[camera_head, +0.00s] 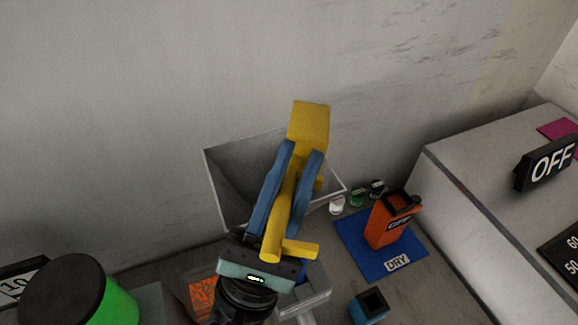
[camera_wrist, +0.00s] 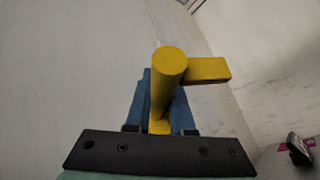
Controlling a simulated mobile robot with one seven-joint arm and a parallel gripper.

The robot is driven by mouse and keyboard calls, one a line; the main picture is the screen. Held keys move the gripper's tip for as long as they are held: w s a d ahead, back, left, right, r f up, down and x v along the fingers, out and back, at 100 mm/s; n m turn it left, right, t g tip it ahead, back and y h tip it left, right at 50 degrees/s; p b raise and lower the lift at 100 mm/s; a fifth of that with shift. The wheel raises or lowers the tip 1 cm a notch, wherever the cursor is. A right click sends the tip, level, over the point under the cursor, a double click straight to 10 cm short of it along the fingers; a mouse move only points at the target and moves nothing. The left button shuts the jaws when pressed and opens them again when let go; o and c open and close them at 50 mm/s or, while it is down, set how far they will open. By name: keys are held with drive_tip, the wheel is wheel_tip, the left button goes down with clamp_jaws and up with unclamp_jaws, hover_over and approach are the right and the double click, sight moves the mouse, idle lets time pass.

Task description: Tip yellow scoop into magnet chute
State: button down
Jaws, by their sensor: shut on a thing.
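The yellow scoop (camera_head: 310,122) is held by its handle in my gripper (camera_head: 303,152), between the two blue fingers. In the head view its flat, square end points up and away, and a round yellow bar sticks out near my wrist. In the wrist view the yellow scoop (camera_wrist: 170,65) stands between the blue fingers (camera_wrist: 160,100). The grey magnet chute (camera_head: 226,165) is a wide open hopper behind and below my gripper, against the wall. My gripper and the scoop cover its middle and right side. The inside of the scoop is hidden.
An orange container (camera_head: 388,222) stands on a blue mat (camera_head: 352,232) marked DRY. Several small jars (camera_head: 357,197) stand behind it. A green cylinder with a black top (camera_head: 75,292) is at lower left. A grey machine (camera_head: 470,175) with an OFF sign (camera_head: 550,162) is at right.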

drive_tip(key=m+g+h, duration=0.2)
drive_tip(key=m+g, duration=0.1)
drive_tip(key=d+m+g+h, duration=0.1)
drive_tip(key=m, duration=0.1)
drive_tip(key=shift+s+f+g, duration=0.1)
drive_tip(key=shift+f+g, duration=0.2)
drive_tip(key=d+m+g, duration=0.2)
drive_tip(key=m+g, duration=0.1)
drive_tip(key=d+f+m+g, duration=0.1)
drive_tip(key=m, duration=0.1)
drive_tip(key=shift+s+d+g+h, duration=0.35)
drive_tip(key=shift+d+g+h, duration=0.05)
drive_tip(key=m+g, duration=0.1)
drive_tip(key=d+m+g+p, duration=0.1)
drive_tip(key=d+f+m+g+y, duration=0.1)
drive_tip(key=shift+s+d+m, duration=0.25)
drive_tip(key=shift+s+m, duration=0.05)
